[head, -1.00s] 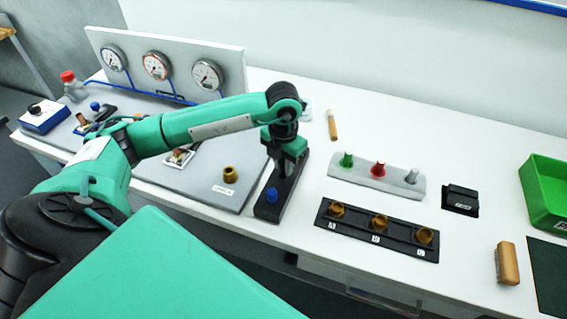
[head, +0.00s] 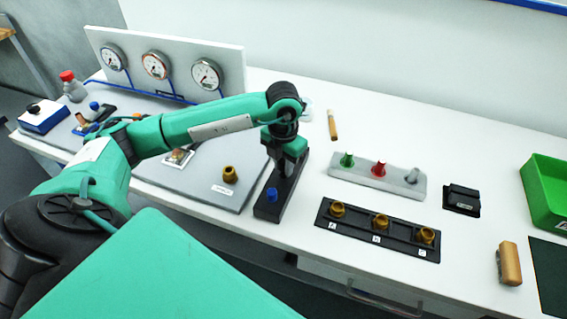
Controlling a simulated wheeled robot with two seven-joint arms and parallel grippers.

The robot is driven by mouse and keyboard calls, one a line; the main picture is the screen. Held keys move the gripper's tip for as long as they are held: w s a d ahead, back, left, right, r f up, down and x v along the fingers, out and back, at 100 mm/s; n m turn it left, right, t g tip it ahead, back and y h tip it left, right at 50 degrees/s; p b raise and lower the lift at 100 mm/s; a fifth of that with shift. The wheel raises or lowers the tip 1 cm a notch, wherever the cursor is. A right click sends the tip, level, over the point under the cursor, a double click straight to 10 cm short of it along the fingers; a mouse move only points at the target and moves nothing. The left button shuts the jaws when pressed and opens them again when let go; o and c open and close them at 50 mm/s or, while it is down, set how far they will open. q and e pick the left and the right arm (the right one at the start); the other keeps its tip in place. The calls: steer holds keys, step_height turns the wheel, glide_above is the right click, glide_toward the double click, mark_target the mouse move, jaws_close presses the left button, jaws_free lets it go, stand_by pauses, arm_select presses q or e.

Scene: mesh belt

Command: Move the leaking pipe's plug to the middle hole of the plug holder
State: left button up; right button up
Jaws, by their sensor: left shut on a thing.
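My left gripper (head: 288,160) points down over the black plug holder (head: 265,211), a long bar lying at the right edge of the grey board. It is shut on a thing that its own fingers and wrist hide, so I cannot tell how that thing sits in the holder. A blue plug (head: 271,194) stands in the holder's near end, just in front of the gripper. Another blue plug (head: 95,106) shows at the far left of the board. A brass fitting (head: 229,174) stands on the board near the holder. My right gripper is not in view.
Three gauges (head: 156,66) on a white panel stand at the back left. Right of the holder are a grey rack (head: 400,187) with green, red and grey pegs, a black tray (head: 360,236) with three brass fittings, a black block (head: 462,199) and a green bin (head: 546,190).

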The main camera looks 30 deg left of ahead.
arm_select(q)
steer(key=shift+f+b, duration=0.7)
steer(key=shift+f, duration=0.1)
steer(key=o, duration=1)
steer(key=shift+o, duration=0.2)
step_height(320, 180, up, 12)
steer(key=shift+r+b, duration=0.1)
steer(key=shift+b, duration=0.85)
steer(key=shift+r, duration=0.8)
